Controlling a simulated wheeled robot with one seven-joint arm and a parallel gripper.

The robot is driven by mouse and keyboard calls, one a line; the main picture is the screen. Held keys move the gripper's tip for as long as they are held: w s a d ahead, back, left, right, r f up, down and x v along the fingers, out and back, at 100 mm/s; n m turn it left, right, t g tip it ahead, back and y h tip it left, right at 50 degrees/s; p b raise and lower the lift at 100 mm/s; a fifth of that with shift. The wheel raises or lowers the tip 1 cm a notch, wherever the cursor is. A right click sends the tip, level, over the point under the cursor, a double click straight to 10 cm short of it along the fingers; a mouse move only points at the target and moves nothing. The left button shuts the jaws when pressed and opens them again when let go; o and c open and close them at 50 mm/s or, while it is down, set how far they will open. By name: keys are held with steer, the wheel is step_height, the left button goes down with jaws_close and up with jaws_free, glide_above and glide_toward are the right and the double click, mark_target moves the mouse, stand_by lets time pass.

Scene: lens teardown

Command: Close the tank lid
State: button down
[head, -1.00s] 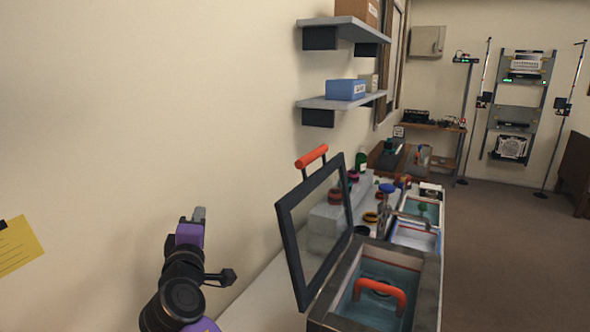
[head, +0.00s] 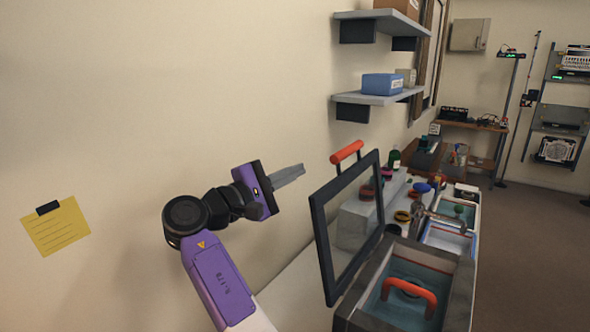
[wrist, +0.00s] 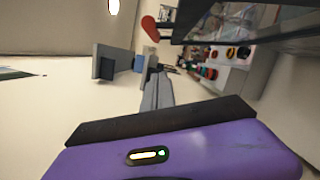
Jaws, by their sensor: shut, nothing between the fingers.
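The tank lid (head: 318,238) is a dark-framed clear panel with a red-orange handle (head: 347,152) on its top edge. It stands raised, nearly upright, at the wall side of the tank (head: 452,290). The tank is open, with bluish liquid and an orange-red handle (head: 412,290) inside. My gripper (head: 302,170) is shut and empty, to the left of the lid near its handle's height, apart from it. In the wrist view, my shut fingers (wrist: 158,80) point ahead, and the lid handle (wrist: 150,28) and part of the lid frame (wrist: 235,22) show above them.
Wall shelves (head: 378,98) with boxes project above and beyond the lid. Smaller basins (head: 447,240) and several small items crowd the bench past the tank. A yellow note (head: 55,228) is on the left wall. Open floor (head: 530,260) lies to the right.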

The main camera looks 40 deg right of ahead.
steer(key=s+d+r+p, duration=0.2)
steer(key=d+p, duration=0.1)
steer(key=d, duration=0.5)
steer(key=shift+s+r, duration=0.25)
steer(key=shift+s, duration=0.05)
steer(key=shift+s+d, duration=0.1)
steer(key=shift+d, duration=0.1)
